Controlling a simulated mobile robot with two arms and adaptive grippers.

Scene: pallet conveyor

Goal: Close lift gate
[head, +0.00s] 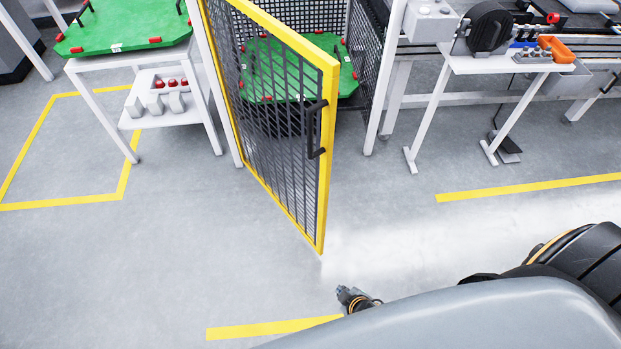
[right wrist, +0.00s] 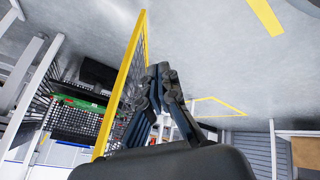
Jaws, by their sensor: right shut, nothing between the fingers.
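The lift gate (head: 285,130) is a dark mesh panel in a yellow frame. It stands swung open out of the lift enclosure, with its free edge toward me. A black handle (head: 317,130) sits on the free edge. In the right wrist view the gate's yellow frame (right wrist: 122,85) rises just left of the fingers. My right gripper (head: 350,298) shows small in the head view, on the near side of the gate, below its lower free corner and apart from it. In the right wrist view its fingers (right wrist: 160,72) are together and empty. My left gripper is out of view.
A green pallet (head: 285,65) lies inside the enclosure behind the gate. A white stand (head: 150,60) with another green pallet is at the left. A white workbench (head: 500,62) with equipment stands at the right. The floor around the gate is clear, with yellow lines.

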